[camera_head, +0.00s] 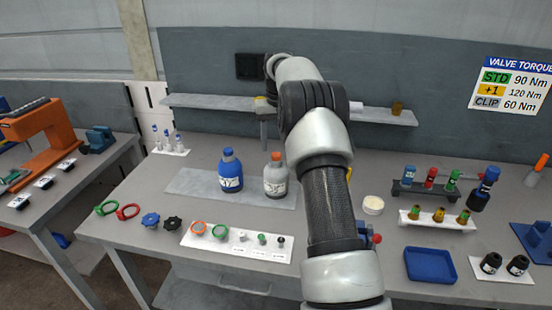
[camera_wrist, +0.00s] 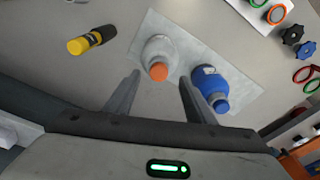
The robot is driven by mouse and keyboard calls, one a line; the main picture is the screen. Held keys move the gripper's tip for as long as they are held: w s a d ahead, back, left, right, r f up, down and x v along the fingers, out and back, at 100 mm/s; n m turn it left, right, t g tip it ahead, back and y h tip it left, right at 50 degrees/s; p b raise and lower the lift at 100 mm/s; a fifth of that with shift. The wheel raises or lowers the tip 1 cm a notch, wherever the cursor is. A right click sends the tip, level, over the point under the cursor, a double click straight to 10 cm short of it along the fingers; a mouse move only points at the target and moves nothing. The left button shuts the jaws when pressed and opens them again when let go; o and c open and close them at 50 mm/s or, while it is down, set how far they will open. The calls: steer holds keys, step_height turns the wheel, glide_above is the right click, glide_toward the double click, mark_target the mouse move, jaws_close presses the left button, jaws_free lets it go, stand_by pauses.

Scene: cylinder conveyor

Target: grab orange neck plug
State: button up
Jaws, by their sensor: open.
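The orange neck plug (camera_head: 276,156) sits on the neck of an upright pale grey bottle (camera_head: 275,180) on a grey mat in the head view. In the wrist view the orange plug (camera_wrist: 158,72) shows between the fingers of my gripper (camera_wrist: 160,76), with the pale bottle (camera_wrist: 160,50) beyond it. The fingers are open and stand apart on either side of it in the picture; no contact is seen, and I cannot tell the height gap. In the head view my gripper cannot be made out clearly.
A blue bottle (camera_head: 230,176) stands close beside the pale one; it also shows near the right finger in the wrist view (camera_wrist: 211,85). A yellow and black tool (camera_wrist: 91,40) lies on the table. A wall shelf (camera_head: 205,104) runs behind. Rings and small plugs lie in front.

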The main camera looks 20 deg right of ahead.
mark_target(276, 155)
steer(key=f, duration=0.4)
steer(key=shift+w+d+f, duration=0.1)
steer(key=shift+w+d, duration=0.05)
steer(key=shift+w, duration=0.25)
steer(key=c, duration=1.1)
steer(key=shift+c, duration=0.2)
